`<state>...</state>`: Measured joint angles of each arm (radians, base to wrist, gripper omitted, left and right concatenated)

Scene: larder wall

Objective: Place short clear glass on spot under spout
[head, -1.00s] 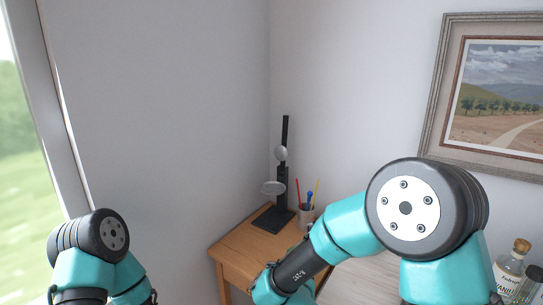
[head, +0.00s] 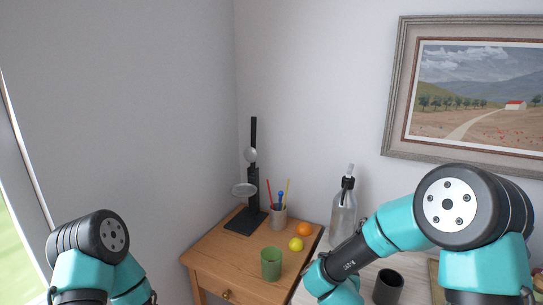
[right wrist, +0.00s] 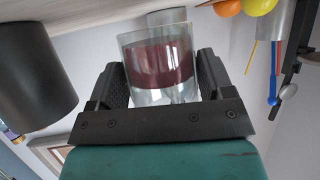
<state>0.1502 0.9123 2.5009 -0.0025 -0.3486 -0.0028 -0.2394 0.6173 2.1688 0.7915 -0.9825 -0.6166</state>
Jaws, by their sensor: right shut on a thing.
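A short clear glass (right wrist: 158,62) with a dark red band in or behind its wall is between the fingers of my right gripper (right wrist: 163,82) in the right wrist view. The gripper is shut on it. The glass and this gripper do not show in the head view. A black stand (head: 254,185) with silver round parts and a flat black base (head: 245,221) stands at the back of the wooden table. I cannot make out a spout on it or a marked spot under it. My left gripper is out of view; only my left arm shows.
The wooden table (head: 208,262) also holds a pen cup (head: 278,217), an orange (head: 304,229), a lemon (head: 296,244) and a green cup (head: 271,264). A bottle (head: 343,215) and a dark cup (head: 388,287) stand to the right. The table's left part is clear.

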